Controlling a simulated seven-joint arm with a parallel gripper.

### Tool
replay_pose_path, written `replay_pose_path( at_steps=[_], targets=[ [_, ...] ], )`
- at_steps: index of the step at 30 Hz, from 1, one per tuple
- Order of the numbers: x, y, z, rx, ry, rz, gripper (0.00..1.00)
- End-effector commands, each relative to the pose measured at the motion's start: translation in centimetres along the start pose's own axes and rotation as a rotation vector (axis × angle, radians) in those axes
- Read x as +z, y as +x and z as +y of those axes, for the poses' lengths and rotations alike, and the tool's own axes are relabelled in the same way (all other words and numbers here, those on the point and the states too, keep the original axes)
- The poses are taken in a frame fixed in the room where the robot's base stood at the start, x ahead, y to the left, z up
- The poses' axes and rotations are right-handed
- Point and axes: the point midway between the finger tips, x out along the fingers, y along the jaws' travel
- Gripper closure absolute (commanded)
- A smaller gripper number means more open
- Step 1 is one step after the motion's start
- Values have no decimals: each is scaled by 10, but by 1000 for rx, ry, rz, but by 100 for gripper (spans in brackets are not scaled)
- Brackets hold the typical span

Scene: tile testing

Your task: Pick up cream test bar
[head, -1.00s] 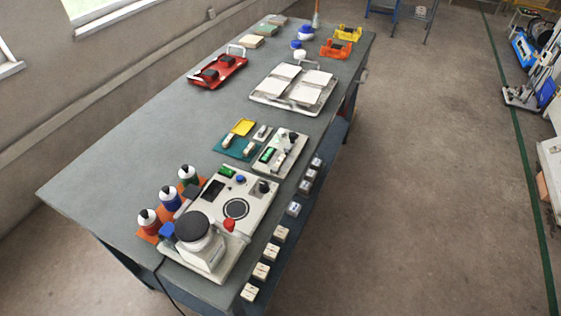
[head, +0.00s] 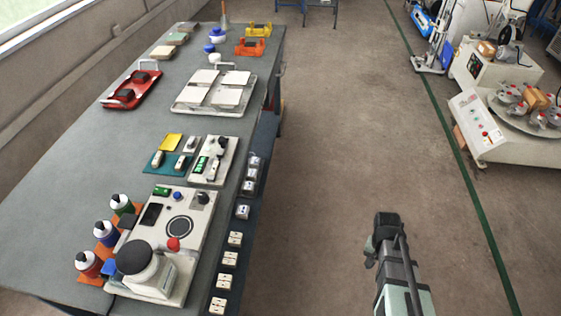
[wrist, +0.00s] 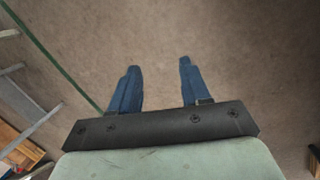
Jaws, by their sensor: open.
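Two small pale bars, one (head: 157,159) at left and one (head: 181,162) at right, lie on the teal mat (head: 168,170) on the bench. Either could be the cream test bar; they are too small to tell apart surely. My gripper (wrist: 158,65) is open in the wrist view, its two blue fingers apart with only bare floor beyond them. In the head view my arm is over the floor to the right of the bench, well away from the mat. The bars are not in the wrist view.
The bench (head: 60,190) holds a yellow tray (head: 171,142), a pale device (head: 214,160), a larger instrument (head: 190,212), bottles, a red tray (head: 130,92) and a tile tray (head: 192,103). Several small blocks line its right side. Floor between bench and machines is clear.

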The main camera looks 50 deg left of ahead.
Motion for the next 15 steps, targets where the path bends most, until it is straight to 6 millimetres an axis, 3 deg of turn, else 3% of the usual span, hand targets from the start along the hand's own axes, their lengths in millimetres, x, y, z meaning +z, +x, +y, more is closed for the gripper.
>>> replay_pose_path(
  at_steps=[1, 6, 15],
  targets=[
    [-8, -18, -19, 3, -19, 27, 53],
    [-20, -73, -76, 8, -64, 105, 53],
    [-12, -178, -182, -6, -143, 239, 53]
  ],
)
